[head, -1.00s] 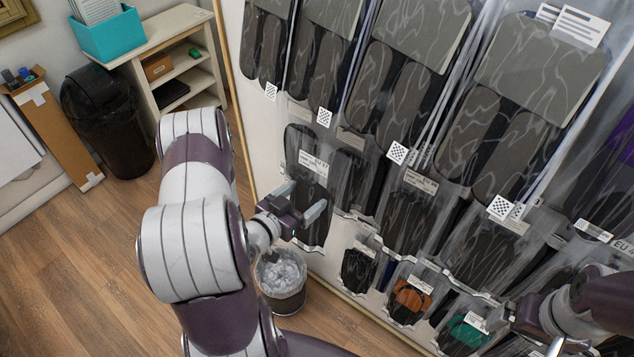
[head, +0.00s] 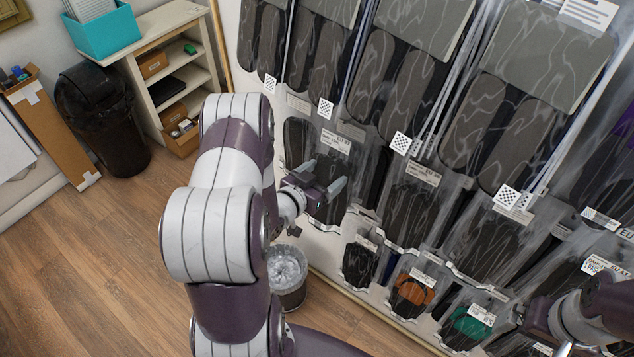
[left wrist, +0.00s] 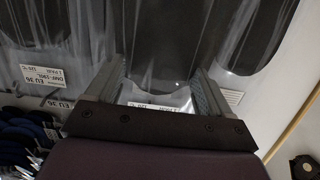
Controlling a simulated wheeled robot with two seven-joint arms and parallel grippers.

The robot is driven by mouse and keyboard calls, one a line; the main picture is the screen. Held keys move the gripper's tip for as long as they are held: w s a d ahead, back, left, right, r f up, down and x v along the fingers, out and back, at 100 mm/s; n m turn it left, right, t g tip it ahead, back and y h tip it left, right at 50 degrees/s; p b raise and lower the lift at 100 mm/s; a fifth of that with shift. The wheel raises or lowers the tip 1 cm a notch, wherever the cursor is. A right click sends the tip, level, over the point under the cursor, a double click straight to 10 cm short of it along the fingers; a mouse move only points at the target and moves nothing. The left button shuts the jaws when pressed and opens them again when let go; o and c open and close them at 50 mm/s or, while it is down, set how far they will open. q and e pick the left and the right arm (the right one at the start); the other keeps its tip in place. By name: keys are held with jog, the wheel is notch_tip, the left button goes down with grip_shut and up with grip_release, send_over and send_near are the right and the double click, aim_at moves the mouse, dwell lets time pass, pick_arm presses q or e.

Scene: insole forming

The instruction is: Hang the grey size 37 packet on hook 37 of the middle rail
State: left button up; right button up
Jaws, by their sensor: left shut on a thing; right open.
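The grey size 37 packet (head: 328,160) is a clear bag with dark grey insoles and a white label that reads EU 37. In the head view it is in front of the left part of the display wall. In the left wrist view the fingers (left wrist: 157,90) stand on either side of clear film. I cannot tell whether the packet touches a hook; hook 37 is not readable. My right gripper (head: 540,318) is open, at the lower right, partly hidden.
Grey packets (head: 410,60) fill the top rail, with checkered tags (head: 401,143) below them. More packets (head: 418,205) hang to the right on the middle row. Small packets, one orange (head: 412,289) and one green (head: 473,323), hang lower. A waste bin (head: 288,280) stands below my left gripper.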

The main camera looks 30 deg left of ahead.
pick_arm(q)
jog(key=shift+b+x, duration=0.35)
jog(key=shift+x, duration=1.05)
jog(key=shift+w+f+b, duration=0.25)
jog(key=shift+w+b, duration=0.3)
jog(key=shift+w, duration=0.1)
jog(key=o, duration=1.3)
jog(key=shift+c, duration=0.2)
jog(key=shift+s, duration=0.15)
